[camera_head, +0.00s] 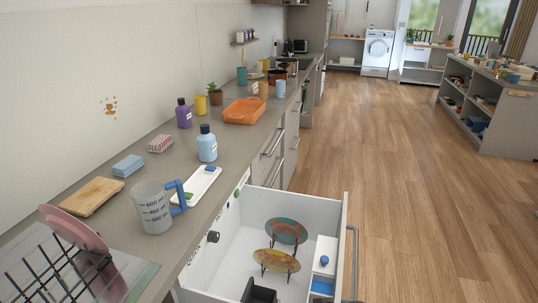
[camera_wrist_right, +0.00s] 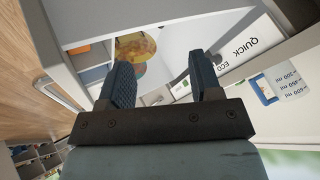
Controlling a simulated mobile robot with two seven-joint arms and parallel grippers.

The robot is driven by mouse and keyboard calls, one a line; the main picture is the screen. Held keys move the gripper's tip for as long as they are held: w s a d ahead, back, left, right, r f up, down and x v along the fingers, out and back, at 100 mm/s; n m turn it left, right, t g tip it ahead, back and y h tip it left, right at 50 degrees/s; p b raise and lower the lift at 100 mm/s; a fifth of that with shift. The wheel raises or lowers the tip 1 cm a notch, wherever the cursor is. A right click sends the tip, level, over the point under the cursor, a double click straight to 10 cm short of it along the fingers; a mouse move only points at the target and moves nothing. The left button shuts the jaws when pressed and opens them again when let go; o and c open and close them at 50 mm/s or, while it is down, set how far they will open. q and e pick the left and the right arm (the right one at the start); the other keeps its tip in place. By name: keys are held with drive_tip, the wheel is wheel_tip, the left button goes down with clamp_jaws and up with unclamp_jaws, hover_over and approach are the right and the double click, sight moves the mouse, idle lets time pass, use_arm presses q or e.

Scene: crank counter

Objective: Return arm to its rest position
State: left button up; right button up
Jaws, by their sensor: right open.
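My right gripper (camera_wrist_right: 160,62) shows in the right wrist view, its two dark fingers spread apart with nothing gripped between them. Beyond the fingers is the open white drawer (camera_head: 228,262), with a yellow-orange plate (camera_wrist_right: 136,46) inside, and a white panel lettered QUICK and ECO (camera_wrist_right: 240,48). How far the fingers are from the drawer is hard to tell. Neither gripper shows in the head view, and my left gripper is in no view.
The drawer juts out from the counter (camera_head: 130,238), its handle (camera_head: 352,262) facing the floor. A measuring jug (camera_head: 152,212) stands near the counter edge, beside a white tray (camera_head: 205,180). A dish rack (camera_head: 50,275) holds a pink plate. The wooden floor (camera_head: 420,200) is clear.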

drive_tip(key=s+d+f+t+h, duration=0.25)
drive_tip(key=s+d, duration=0.25)
drive_tip(key=s, duration=0.3)
drive_tip(key=s+d+f+t+h, duration=0.1)
drive_tip(key=s+d+f+t, duration=0.3)
drive_tip(key=s, duration=0.3)
use_arm(q)
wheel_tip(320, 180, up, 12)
drive_tip(key=p, duration=1.4)
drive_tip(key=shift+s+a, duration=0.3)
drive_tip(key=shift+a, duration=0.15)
use_arm(e)
wheel_tip(320, 180, up, 12)
drive_tip(key=d+n, duration=0.1)
drive_tip(key=shift+s+d+r+g, duration=0.25)
drive_tip(key=shift+s+d+g, duration=0.05)
drive_tip(key=shift+g, duration=0.15)
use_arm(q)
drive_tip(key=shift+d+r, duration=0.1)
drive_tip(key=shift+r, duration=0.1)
use_arm(e)
drive_tip(key=shift+y, duration=0.25)
